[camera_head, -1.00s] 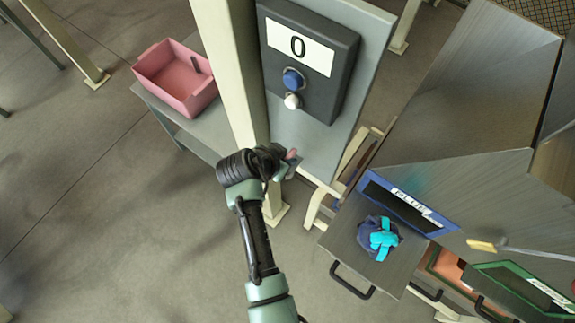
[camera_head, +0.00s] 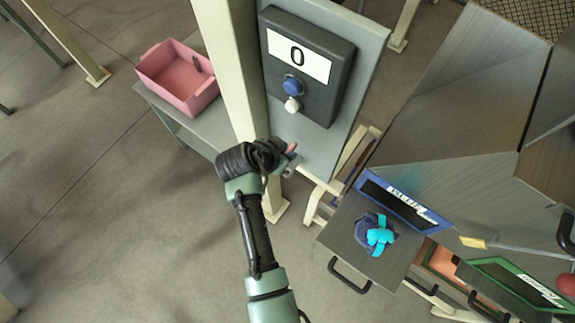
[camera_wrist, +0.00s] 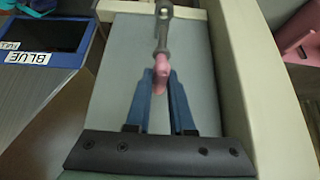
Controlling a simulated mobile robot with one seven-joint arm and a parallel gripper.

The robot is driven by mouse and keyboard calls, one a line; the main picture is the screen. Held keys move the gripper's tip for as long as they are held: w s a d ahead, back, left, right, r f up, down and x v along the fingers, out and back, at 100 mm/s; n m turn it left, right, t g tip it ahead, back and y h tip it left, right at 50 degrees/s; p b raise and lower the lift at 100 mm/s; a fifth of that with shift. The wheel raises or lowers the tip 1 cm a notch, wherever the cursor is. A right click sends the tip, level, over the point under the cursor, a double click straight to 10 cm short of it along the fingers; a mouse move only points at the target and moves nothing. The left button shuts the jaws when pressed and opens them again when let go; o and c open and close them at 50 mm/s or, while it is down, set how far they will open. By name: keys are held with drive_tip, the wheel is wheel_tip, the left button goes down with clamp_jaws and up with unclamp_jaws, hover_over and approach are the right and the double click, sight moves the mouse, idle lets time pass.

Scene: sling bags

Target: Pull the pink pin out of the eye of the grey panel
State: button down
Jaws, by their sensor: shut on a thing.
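The pink pin (camera_wrist: 159,68) shows in the wrist view, between the two blue fingertips of my gripper (camera_wrist: 161,80), which is shut on it. Beyond the pin, a dark grey eye (camera_wrist: 163,12) stands out from the grey panel (camera_wrist: 120,65). The pin's far end is close to the eye; I cannot tell whether it is still inside. In the head view, my gripper (camera_head: 284,160) is at the lower part of the grey panel (camera_head: 318,150), and a bit of the pink pin (camera_head: 291,148) shows. My wrist hides most of the fingers there.
A cream post (camera_head: 232,70) stands close left of my gripper. A dark box with a "0" sign (camera_head: 298,55) is on the panel above. A pink bin (camera_head: 178,78) stands on a bench at left. An open drawer (camera_head: 345,240) holds a blue bag (camera_head: 376,235) at right.

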drive_tip(key=shift+r+p, duration=1.8)
drive_tip(key=shift+r, duration=0.25)
drive_tip(key=shift+f, duration=0.1)
